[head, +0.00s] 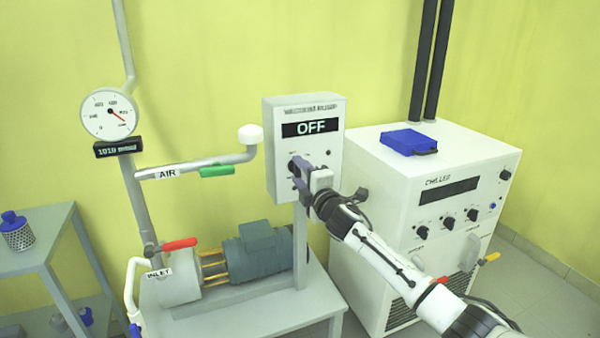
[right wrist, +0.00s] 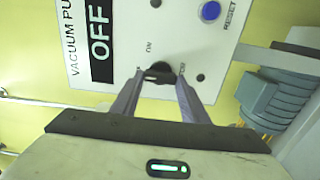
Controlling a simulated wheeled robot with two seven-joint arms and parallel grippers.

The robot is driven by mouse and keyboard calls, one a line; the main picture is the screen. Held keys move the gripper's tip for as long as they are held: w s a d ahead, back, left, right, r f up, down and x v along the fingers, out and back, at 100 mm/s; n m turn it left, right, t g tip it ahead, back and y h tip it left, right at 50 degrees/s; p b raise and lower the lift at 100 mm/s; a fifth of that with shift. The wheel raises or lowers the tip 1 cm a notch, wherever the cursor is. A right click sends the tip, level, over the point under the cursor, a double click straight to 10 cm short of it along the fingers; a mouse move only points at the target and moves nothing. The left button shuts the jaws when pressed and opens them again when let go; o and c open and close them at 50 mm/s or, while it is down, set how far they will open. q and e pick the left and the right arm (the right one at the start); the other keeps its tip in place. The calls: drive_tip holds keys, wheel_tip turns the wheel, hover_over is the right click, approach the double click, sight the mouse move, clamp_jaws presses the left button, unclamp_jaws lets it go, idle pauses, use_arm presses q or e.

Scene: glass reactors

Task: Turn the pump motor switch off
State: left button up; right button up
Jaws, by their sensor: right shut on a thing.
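The vacuum pump control box (head: 333,152) stands on a post at the centre of the head view. Its black display (head: 311,128) reads OFF, and the same display (right wrist: 100,40) shows in the right wrist view. My right gripper (head: 298,172) is at the front of the box. In the right wrist view its two fingers (right wrist: 158,84) are on either side of the black motor switch knob (right wrist: 160,70) and shut on it. The fingers hide much of the knob in the head view. My left gripper is not in view.
The pump motor (head: 258,255) sits on a grey bench below the box. A white chiller (head: 470,180) with knobs stands to the right, close to my right arm. A gauge (head: 108,113) and pipes with a green handle (head: 217,171) and a red handle (head: 180,244) are at the left.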

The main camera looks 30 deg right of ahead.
idle(0.5)
drive_tip(key=o, duration=1.1)
drive_tip(key=shift+c, duration=0.2)
drive_tip(key=shift+s, duration=0.1)
drive_tip(key=s+a, duration=0.1)
drive_tip(key=s, duration=0.9)
drive_tip(key=shift+a, duration=0.2)
